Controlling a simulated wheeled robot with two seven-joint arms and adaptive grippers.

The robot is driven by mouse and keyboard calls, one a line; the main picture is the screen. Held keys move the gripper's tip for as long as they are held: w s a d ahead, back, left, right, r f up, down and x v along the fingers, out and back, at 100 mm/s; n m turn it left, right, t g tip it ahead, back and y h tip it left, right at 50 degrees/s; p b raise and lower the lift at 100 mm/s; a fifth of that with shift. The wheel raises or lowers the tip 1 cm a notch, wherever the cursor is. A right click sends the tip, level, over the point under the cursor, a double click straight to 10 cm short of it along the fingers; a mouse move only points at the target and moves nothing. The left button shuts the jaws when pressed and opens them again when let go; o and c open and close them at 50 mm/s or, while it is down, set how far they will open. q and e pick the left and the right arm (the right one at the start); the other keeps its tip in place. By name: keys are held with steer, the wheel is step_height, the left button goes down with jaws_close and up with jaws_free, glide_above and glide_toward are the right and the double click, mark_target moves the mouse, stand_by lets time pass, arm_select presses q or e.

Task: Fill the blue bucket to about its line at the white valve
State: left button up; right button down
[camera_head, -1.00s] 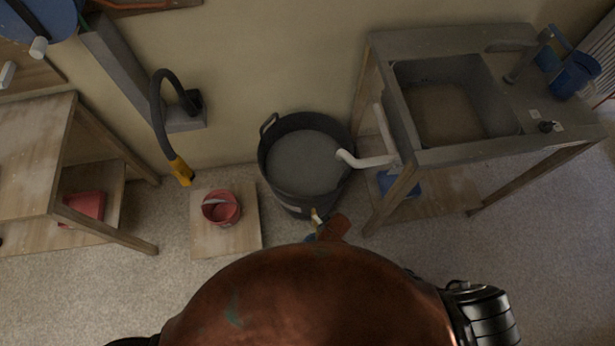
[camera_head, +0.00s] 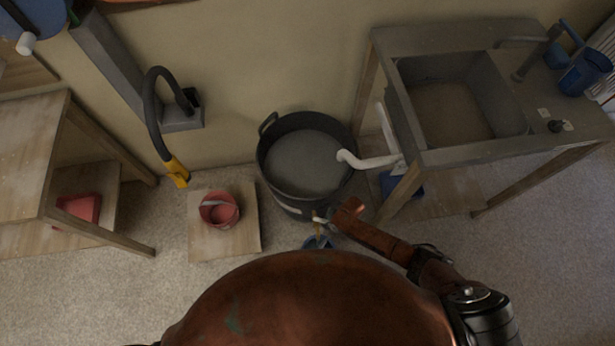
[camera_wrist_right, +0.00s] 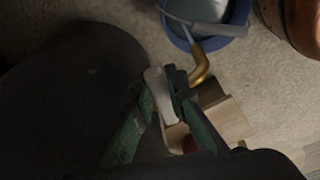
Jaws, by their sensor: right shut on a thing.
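The blue bucket (camera_head: 318,243) is on the floor in front of the black tub, partly hidden by my body in the head view. In the right wrist view, the bucket (camera_wrist_right: 247,12) shows bluish liquid inside, and its line cannot be made out. A brass spout (camera_wrist_right: 203,66) points over it, with a pale streak, apparently water, running down from its mouth. The white valve (camera_wrist_right: 158,88) has its lever between the green-sided fingers of my right gripper (camera_wrist_right: 163,105), which is shut on it. My left gripper is not in view.
The black tub (camera_head: 263,165) holds grey liquid, and a white pipe (camera_head: 368,160) from the sink stand (camera_head: 465,155) reaches over it. A red bucket (camera_head: 220,210) stands on a board to the left. A yellow-ended hose (camera_head: 176,172) hangs by the wall.

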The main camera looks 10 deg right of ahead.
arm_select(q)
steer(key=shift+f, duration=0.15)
arm_select(e)
steer(key=shift+w+n, duration=0.15)
steer(key=shift+n, duration=0.15)
arm_select(q)
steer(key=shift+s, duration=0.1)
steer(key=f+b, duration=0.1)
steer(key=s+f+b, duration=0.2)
steer(key=b, duration=0.1)
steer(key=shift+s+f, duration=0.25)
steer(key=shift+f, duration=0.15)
arm_select(e)
steer(key=n, duration=0.1)
steer(key=w+n+g, duration=0.1)
steer(key=n, duration=0.1)
steer(key=w+n, duration=0.1)
steer(key=shift+d+n, duration=0.2)
steer(key=shift+n, duration=0.1)
steer(key=c, duration=2)
jaws_free()
steer(key=shift+o, duration=0.2)
steer(key=shift+s, duration=0.1)
steer(key=shift+r, duration=0.1)
